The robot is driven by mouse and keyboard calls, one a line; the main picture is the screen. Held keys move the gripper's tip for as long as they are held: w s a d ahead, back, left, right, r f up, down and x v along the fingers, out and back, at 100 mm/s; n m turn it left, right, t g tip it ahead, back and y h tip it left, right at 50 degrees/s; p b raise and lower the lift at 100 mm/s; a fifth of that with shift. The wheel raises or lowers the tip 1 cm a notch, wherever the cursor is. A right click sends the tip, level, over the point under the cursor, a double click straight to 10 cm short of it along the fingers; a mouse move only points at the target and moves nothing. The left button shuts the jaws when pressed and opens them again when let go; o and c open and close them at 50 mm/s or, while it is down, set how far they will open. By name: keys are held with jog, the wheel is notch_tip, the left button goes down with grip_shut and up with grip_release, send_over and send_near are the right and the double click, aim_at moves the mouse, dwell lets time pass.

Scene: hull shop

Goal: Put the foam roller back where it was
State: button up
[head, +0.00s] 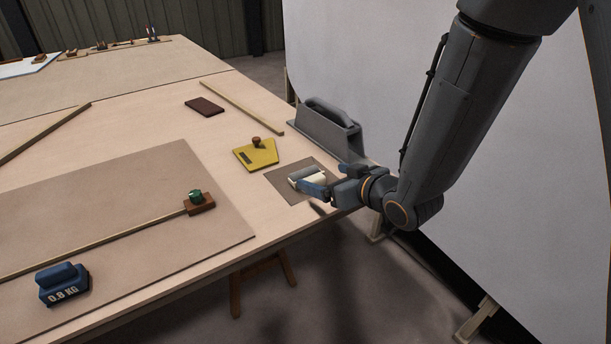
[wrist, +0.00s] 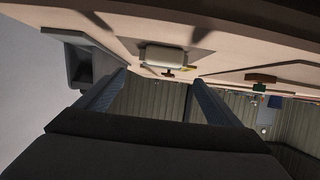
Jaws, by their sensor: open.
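The foam roller (head: 308,173), pale cream and grey, lies on a small grey-brown mat (head: 284,187) near the table's right edge. It also shows in the wrist view (wrist: 165,57), between and beyond the fingertips. My gripper (head: 328,180) is open, its blue fingers reaching in from the right, low over the mat and close to the roller. In the wrist view my gripper (wrist: 158,78) shows a wide gap with nothing clamped in it. I cannot tell whether a finger touches the roller.
A grey handled holder (head: 330,128) stands just behind my gripper. A yellow plate (head: 262,155) with a knob, a dark red block (head: 204,106) and a wooden strip (head: 240,107) lie nearby. A blue weight (head: 63,285) sits on a large board (head: 110,225). A white panel (head: 520,190) stands right.

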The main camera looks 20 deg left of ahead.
aim_at(306, 172)
jog(key=shift+w+a+f, duration=0.1)
jog(key=shift+a, duration=0.4)
jog(key=shift+p+x, duration=0.3)
jog(key=shift+x, duration=3.15)
jog(key=shift+f, duration=0.1)
jog(key=c, duration=1.1)
